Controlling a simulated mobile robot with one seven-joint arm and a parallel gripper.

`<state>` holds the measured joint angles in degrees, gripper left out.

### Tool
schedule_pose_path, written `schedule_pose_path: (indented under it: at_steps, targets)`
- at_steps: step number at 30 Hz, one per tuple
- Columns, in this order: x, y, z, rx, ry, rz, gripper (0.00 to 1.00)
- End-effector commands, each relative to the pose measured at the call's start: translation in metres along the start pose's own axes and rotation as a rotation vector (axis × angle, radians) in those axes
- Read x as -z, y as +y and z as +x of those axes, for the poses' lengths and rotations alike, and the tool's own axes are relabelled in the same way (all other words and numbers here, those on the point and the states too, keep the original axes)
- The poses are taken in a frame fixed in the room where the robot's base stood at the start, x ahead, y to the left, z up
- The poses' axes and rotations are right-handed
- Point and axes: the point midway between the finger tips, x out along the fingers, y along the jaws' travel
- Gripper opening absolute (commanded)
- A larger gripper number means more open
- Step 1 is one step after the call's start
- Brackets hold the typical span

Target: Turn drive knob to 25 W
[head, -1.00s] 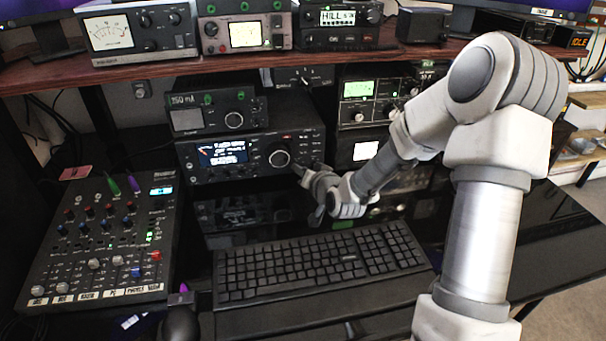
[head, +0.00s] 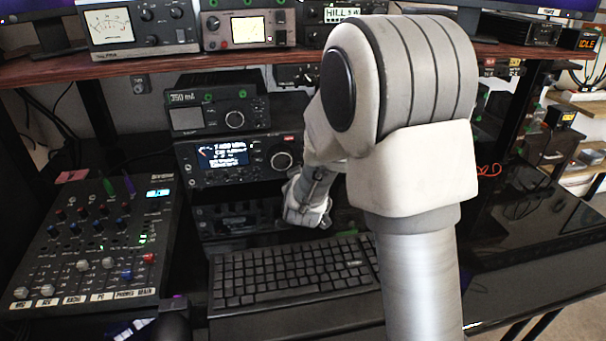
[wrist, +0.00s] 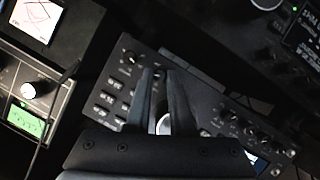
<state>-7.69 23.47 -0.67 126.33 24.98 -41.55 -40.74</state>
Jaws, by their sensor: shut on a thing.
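In the wrist view, my gripper (wrist: 160,76) reaches over a black panel (wrist: 120,82) with buttons and several small knobs. Its two dark fingers are close together and shut on a small knob, mostly hidden between them; I cannot read its label. A pale round part (wrist: 163,125) shows between the fingers nearer the palm. In the head view, my wrist is low in front of the radio stack, right of the radio (head: 240,160) with the blue-white display. My fingers and the held knob are hidden there. No watt reading is legible.
A small meter unit (head: 218,108) reading 350 mA sits above the radio. A keyboard (head: 285,278) lies in front, and a mixer (head: 95,240) stands at the left. A wooden shelf (head: 150,66) with more units runs above.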

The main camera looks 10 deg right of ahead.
Motion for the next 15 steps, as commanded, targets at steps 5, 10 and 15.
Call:
schedule_pose_path:
  at_steps: [5, 10, 15]
  targets:
    - [0.0022, -0.0027, -0.0013, -0.061, -0.001, -0.160, 0.00]
    - [0.0013, -0.0039, -0.0010, -0.123, -0.001, -0.311, 0.00]
    - [0.0000, -0.0049, -0.0006, -0.186, -0.002, -0.460, 0.00]
